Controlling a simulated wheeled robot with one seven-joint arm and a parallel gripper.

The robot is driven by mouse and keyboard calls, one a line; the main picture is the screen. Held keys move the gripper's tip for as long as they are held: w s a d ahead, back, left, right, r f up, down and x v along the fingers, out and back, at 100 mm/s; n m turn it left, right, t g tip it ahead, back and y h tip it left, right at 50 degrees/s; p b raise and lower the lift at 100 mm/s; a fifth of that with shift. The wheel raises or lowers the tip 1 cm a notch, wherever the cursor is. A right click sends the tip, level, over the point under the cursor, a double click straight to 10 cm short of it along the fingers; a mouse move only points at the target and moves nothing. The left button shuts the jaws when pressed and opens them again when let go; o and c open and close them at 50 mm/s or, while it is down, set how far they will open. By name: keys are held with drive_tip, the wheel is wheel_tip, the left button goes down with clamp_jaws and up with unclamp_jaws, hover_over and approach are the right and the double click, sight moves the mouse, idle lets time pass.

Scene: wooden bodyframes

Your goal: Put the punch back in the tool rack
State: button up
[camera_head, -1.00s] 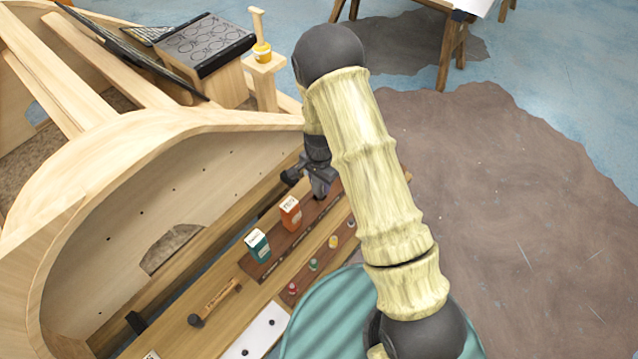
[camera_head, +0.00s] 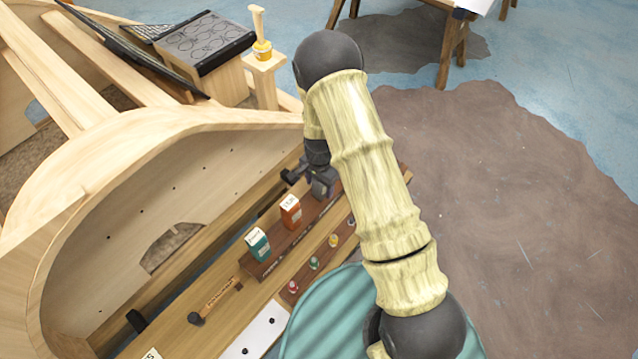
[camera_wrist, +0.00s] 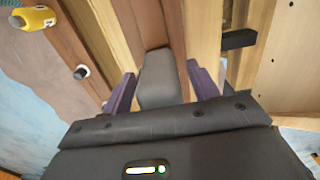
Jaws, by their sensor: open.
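My gripper (camera_head: 322,188) is over the far end of the workbench, partly hidden by my own arm in the head view. In the wrist view its purple fingers (camera_wrist: 164,88) are apart, one on each side of a grey block-like piece (camera_wrist: 158,78). I cannot tell whether they touch it. I cannot say for sure which thing is the punch. A brown wooden rack strip (camera_head: 292,286) holds several small colour-topped pieces in a row. A short wooden-handled tool with a dark head (camera_head: 214,302) lies on the bench, left of the strip.
A teal box (camera_head: 258,244) and an orange box (camera_head: 290,212) stand on a brown board near my gripper. The curved wooden frame (camera_head: 150,125) rises along the left. A white plate (camera_head: 262,328) lies at the near edge. A yellow piece (camera_wrist: 36,18) shows in the wrist view.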

drive_tip(key=shift+r+p, duration=0.35)
drive_tip(key=shift+r, duration=0.15)
wheel_tip(320, 180, up, 11)
drive_tip(key=b, duration=0.2)
drive_tip(key=shift+f+b, duration=0.1)
drive_tip(key=shift+b, duration=0.2)
drive_tip(key=shift+r, duration=0.45)
drive_tip(key=shift+r, duration=0.1)
drive_tip(key=s+d+r+n+t, duration=0.1)
drive_tip(key=s+d+r+n, duration=0.3)
drive_tip(key=s, duration=0.4)
drive_tip(key=s+d+r+n+t, duration=0.1)
drive_tip(key=s+d+r+n, duration=0.4)
drive_tip(key=s+r, duration=0.3)
drive_tip(key=shift+d+t, duration=0.3)
drive_tip(key=shift+d, duration=0.3)
